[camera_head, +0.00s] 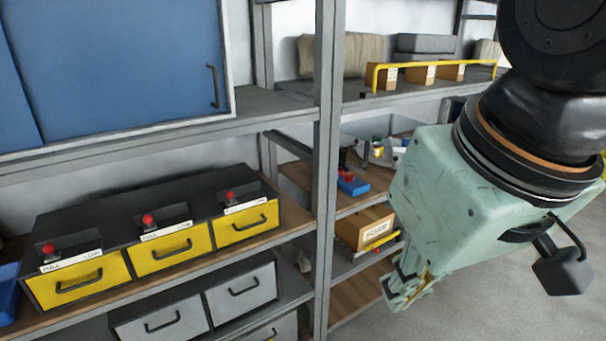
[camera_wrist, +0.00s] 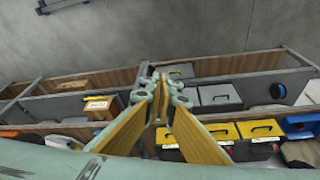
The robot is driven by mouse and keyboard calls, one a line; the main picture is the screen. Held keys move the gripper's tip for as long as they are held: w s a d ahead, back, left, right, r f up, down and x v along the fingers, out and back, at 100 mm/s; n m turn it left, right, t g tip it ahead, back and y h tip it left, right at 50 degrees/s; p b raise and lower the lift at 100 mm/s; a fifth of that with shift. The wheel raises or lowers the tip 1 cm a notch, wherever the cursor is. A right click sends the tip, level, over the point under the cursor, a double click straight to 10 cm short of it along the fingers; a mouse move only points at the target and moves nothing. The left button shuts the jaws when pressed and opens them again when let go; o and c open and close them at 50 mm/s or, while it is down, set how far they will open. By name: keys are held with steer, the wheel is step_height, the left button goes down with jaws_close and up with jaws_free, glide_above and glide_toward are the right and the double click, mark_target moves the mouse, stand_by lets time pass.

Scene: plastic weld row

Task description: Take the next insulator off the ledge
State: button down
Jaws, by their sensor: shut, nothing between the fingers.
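My gripper (camera_head: 402,292) hangs in front of the right shelf bay, low and pointing down. In the wrist view my gripper (camera_wrist: 160,88) has its fingertips together with nothing between them, above the shelves. It is apart from everything I can make out. I cannot pick out any insulator for certain in either view. I also cannot tell which shelf edge is the ledge. My arm hides part of the right bay.
Yellow drawers (camera_head: 170,254) with red knobs stand at left, above grey drawers (camera_head: 243,292). A grey post (camera_head: 325,150) divides the bays. A FOAM box (camera_head: 364,227) and a blue block (camera_head: 352,184) sit right of it. A yellow rail (camera_head: 437,65) fronts the upper shelf. Floor (camera_head: 500,300) is clear.

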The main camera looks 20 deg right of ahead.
steer(key=c, duration=3.4)
jaws_free()
steer(key=shift+c, duration=0.2)
steer(key=o, duration=1.1)
steer(key=shift+d, duration=0.1)
